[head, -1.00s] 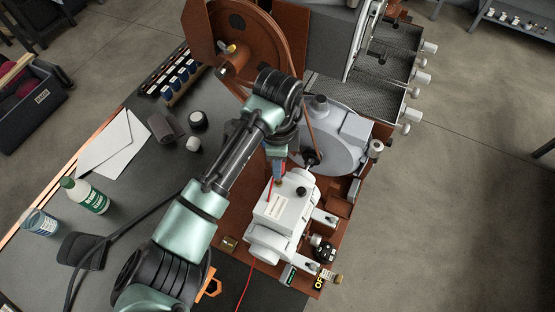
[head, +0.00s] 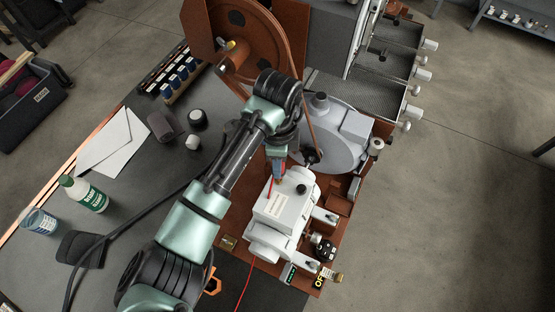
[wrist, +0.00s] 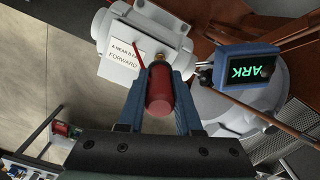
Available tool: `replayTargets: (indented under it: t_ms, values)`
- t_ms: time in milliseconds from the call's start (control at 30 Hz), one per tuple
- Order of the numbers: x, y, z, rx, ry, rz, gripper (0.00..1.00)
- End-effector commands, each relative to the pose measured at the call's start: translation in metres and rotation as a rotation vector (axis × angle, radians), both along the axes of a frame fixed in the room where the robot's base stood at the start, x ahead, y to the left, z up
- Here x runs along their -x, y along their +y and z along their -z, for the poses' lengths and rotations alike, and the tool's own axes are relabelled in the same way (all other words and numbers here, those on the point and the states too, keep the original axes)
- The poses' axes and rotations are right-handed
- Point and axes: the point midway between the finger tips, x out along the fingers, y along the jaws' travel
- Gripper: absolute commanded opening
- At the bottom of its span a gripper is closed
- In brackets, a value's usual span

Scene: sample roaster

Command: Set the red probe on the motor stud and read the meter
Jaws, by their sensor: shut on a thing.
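The red probe (wrist: 159,92) is held between the two blue fingers of my gripper (wrist: 160,100), which is shut on it. Its far tip points at the white motor housing (wrist: 112,40), near a small brass-coloured piece; I cannot tell whether they touch. In the head view my gripper (head: 279,172) is low over the back end of the white motor (head: 284,212), and the probe is mostly hidden. The stud is not clearly seen. A blue-framed meter (wrist: 247,69) shows green letters "ARK" on a dark screen, in the wrist view.
A brown wheel and belt (head: 250,45) and a grey blower housing (head: 335,140) stand behind the motor. A black knob (head: 325,252) is at its front right. A red lead (head: 246,284) runs off the front.

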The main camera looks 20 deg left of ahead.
Motion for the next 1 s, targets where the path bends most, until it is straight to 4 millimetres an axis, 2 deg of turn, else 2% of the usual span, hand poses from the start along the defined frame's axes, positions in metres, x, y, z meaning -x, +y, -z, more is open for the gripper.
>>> replayTargets:
  t_ms: [567,1000]
  values:
    - [0.000,0.000,-0.003,0.000,0.000,0.000,0.00]
    - [0.000,0.000,-0.037,0.001,0.000,0.000,0.00]
